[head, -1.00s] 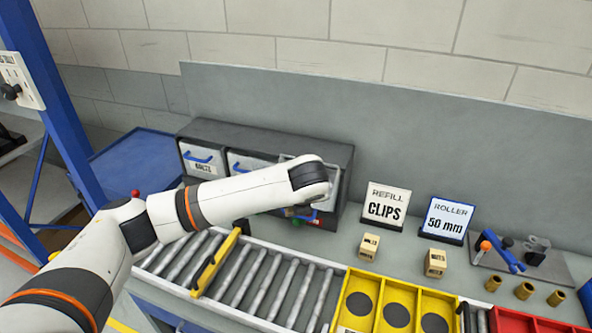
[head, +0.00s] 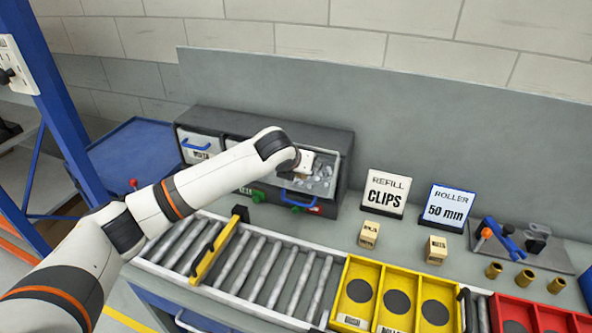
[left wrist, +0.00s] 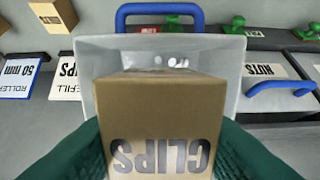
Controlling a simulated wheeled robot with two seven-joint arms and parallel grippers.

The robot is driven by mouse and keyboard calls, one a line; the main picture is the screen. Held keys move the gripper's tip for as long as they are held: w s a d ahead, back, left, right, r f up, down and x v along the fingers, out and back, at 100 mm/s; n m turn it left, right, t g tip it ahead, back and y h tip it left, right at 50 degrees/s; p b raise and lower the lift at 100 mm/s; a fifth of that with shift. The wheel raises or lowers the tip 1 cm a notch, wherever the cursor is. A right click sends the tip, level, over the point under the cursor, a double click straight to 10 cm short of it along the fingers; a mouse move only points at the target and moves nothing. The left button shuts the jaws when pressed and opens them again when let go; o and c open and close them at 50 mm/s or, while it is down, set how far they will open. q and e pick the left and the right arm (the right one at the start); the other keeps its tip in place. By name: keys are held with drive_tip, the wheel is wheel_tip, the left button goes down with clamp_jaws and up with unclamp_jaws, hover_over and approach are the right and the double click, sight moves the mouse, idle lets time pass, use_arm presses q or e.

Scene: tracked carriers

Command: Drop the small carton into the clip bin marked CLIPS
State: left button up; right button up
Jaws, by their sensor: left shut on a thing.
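The small carton (left wrist: 160,118) is tan with CLIPS printed on it, upside down in the left wrist view. My left gripper (left wrist: 160,150) is shut on it, a green finger on each side. In the head view the carton (head: 305,160) is partly hidden by my left wrist. It is held over a pulled-out grey bin (left wrist: 236,62) with a blue handle. In the head view this open bin (head: 337,185) holds small grey pieces. Its front label is not readable. My right gripper is not in view.
A shut bin marked NUTS (left wrist: 270,70) is beside the open one. A REFILL CLIPS sign (head: 384,193) and a ROLLER 50 mm sign (head: 446,211) stand to the right. Two tan cartons (head: 369,234) (head: 436,249) stand before them. A roller conveyor with yellow trays (head: 362,268) runs in front.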

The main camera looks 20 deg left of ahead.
use_arm(q)
drive_tip(key=shift+b+x, duration=0.95)
drive_tip(key=shift+b, duration=0.05)
drive_tip(key=shift+w+f, duration=0.35)
drive_tip(key=shift+w, duration=0.1)
drive_tip(key=shift+b+x, duration=0.6)
drive_tip(key=shift+x, duration=1.55)
drive_tip(key=o, duration=1.2)
drive_tip(key=shift+s, duration=0.1)
